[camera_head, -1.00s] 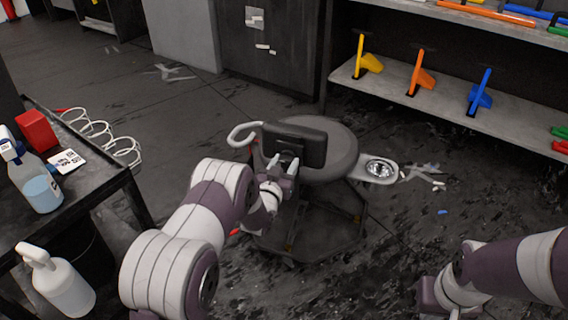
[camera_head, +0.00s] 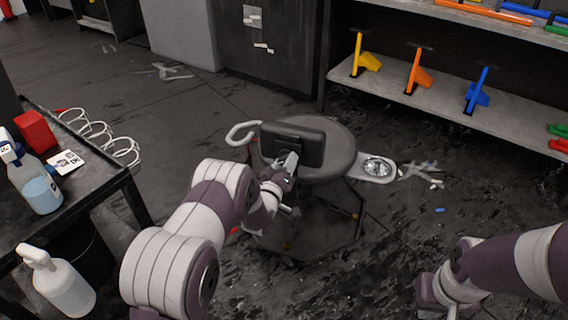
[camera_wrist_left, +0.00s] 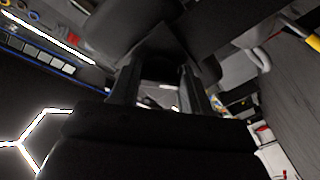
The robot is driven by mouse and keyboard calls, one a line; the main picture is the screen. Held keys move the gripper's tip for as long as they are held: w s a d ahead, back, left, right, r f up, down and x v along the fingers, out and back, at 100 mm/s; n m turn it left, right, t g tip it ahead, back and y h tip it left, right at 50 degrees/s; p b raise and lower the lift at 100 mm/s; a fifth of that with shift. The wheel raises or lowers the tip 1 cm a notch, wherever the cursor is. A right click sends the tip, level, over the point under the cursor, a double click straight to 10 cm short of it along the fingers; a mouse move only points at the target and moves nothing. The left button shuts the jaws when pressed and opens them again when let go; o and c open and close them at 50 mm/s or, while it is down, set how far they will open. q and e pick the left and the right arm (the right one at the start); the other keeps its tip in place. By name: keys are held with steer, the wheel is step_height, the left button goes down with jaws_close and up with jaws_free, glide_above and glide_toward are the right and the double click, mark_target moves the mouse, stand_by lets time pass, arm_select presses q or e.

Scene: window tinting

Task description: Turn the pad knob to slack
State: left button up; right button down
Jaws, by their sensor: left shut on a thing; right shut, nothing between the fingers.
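A stool with a round dark seat (camera_head: 336,150) and an upright dark pad (camera_head: 298,141) stands mid-view in the head view. My left gripper (camera_head: 287,168) is at the near face of the pad, rolled to one side. It is shut on the pad knob, which the fingers and wrist hide. In the left wrist view the two dark fingers of my left gripper (camera_wrist_left: 163,85) reach toward a dark surface, and the knob is too dark to make out. Of my right arm only links show at the bottom right; its fingers are out of the picture.
A dark cart (camera_head: 103,176) with bottles stands at left. A shelf (camera_head: 440,98) with coloured tools is at right. Wet floor lies between.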

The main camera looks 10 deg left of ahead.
arm_select(q)
steer(key=shift+d, duration=0.1)
stand_by(0.4)
steer(key=o, duration=1.1)
steer(key=shift+c, duration=0.2)
steer(key=s+a+p, duration=0.1)
steer(key=s+p, duration=0.2)
steer(key=s, duration=0.9)
steer(key=shift+s+p, duration=0.3)
steer(key=shift+f, duration=0.1)
